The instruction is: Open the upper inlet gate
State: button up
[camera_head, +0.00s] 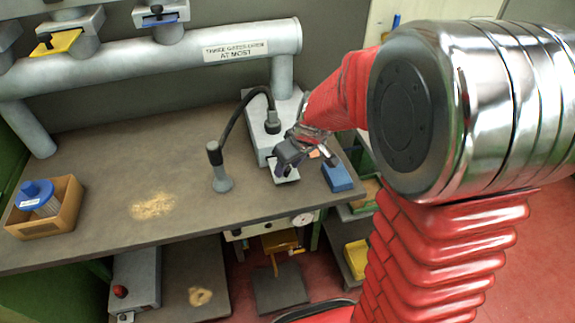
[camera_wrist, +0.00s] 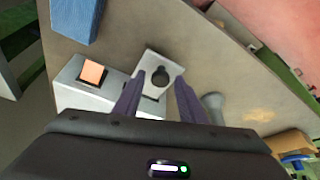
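My gripper (camera_head: 305,158) is over the bench by the grey machine box (camera_head: 262,150), in the head view. In the wrist view my gripper (camera_wrist: 160,88) is open, its two dark fingers apart with nothing between the tips. Ahead of and below them is a pale plate (camera_wrist: 150,58) with a round dark knob or hole (camera_wrist: 160,77); contact cannot be told. Along the grey duct (camera_head: 160,62) sit a gate with a yellow plate (camera_head: 62,42) and one with a blue plate (camera_head: 160,19). Which one is the upper inlet gate is not marked.
A wooden box (camera_head: 45,212) is at the bench's left. Sawdust (camera_head: 153,205) lies mid-bench. The duct label (camera_head: 236,50) reads three gates open at most.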

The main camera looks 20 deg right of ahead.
jog(key=shift+o, duration=0.2)
jog(key=v, duration=1.3)
jog(key=shift+r, duration=0.35)
jog(key=shift+s, duration=0.15)
jog(key=s+a+r+m+h, duration=0.1)
jog(key=s+m, duration=0.1)
jog(key=s, duration=0.7)
jog(key=s+a+r+m+t, duration=0.1)
jog(key=s+m, duration=0.1)
jog(key=s, duration=0.7)
jog(key=shift+a+r+h, duration=0.3)
jog(key=shift+a+h, duration=0.05)
jog(key=shift+h, duration=0.05)
